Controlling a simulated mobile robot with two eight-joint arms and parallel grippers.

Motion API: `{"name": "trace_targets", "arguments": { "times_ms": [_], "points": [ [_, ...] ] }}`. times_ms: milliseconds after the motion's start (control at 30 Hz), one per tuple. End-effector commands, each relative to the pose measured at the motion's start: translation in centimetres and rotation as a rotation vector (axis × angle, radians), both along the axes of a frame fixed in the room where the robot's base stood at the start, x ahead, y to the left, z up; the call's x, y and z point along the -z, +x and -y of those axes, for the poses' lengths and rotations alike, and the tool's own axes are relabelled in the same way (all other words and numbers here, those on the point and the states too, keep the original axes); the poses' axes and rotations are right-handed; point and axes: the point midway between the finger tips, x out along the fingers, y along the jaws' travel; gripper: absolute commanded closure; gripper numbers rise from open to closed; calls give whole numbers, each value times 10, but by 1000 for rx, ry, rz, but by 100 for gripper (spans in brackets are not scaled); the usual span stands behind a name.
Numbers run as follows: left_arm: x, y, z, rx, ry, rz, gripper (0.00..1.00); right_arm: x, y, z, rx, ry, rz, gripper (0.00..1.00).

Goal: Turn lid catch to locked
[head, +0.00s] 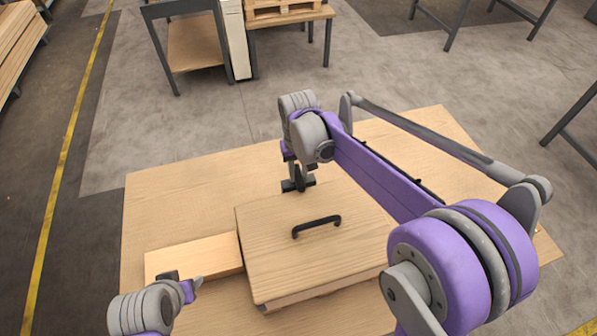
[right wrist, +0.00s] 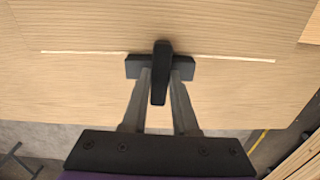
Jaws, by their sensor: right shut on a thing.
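A wooden box lid (head: 270,250) with a black bar handle (head: 316,227) lies on the table. The black lid catch (head: 298,186) is at the lid's far edge. In the right wrist view the catch's lever (right wrist: 161,72) stands crosswise to its black base and to the lid edge. My right gripper (head: 297,176) reaches the catch from above, its two grey fingers on either side of the lever, shut on it. My left gripper (head: 188,284) is at the lower left, apart from the catch; its jaw opening does not show clearly.
A pale wooden block (head: 195,258) lies left of the box, close to my left gripper. The wooden table (head: 160,200) is bare at the far left. A grey-framed stand (head: 195,45) and a small table with a pallet (head: 285,12) stand beyond, across open floor.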

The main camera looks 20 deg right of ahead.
Motion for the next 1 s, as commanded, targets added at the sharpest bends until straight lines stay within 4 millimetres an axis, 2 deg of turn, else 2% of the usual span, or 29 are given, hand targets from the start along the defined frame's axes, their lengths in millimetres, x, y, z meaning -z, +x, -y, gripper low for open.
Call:
{"name": "trace_targets", "arguments": {
  "times_ms": [667,700,800,867,1000],
  "points": [
    [0,0,0,0,0,0,51,0,0,0,-68,0,0,100],
    [0,0,0,0,0,0,51,0,0,0,-68,0,0,71],
    [0,0,0,0,0,0,51,0,0,0,-67,0,0,53],
    [0,0,0,0,0,0,51,0,0,0,-67,0,0,43],
    [0,0,0,0,0,0,51,0,0,0,-66,0,0,43]
  ]
}}
